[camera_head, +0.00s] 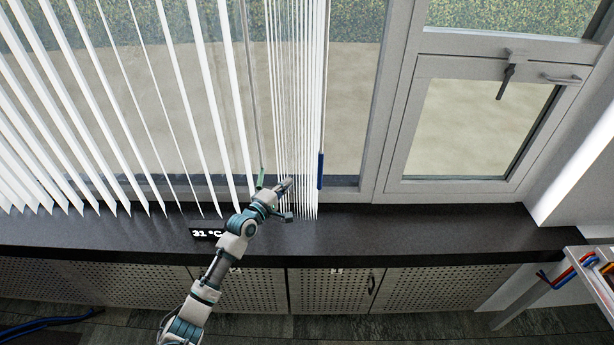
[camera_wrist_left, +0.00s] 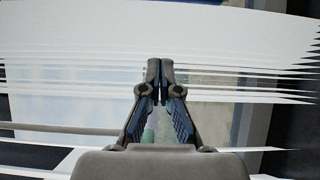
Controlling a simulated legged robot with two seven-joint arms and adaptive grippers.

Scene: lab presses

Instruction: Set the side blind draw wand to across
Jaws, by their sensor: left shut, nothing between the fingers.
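Two thin wands hang by the white vertical blind. One has a green handle (camera_head: 261,178), the other a blue handle (camera_head: 320,171). I cannot tell from a label which is the draw wand. The blind's slats (camera_head: 205,80) are spread out over the left of the window and bunched tightly (camera_head: 295,100) between the two wands. My left gripper (camera_head: 287,185) is shut and empty, in front of the bunched slats, just right of the green handle. In the left wrist view its fingertips (camera_wrist_left: 160,68) meet before white slats; a grey rod (camera_wrist_left: 60,129) and a green piece (camera_wrist_left: 148,135) lie behind the fingers.
A dark sill (camera_head: 420,228) runs below the window, with a small "31 °C" display (camera_head: 207,234) on it. Perforated cabinets (camera_head: 330,290) stand beneath. A small window with a handle (camera_head: 507,80) is at right, and a rack with coloured tubes (camera_head: 590,265) stands at far right.

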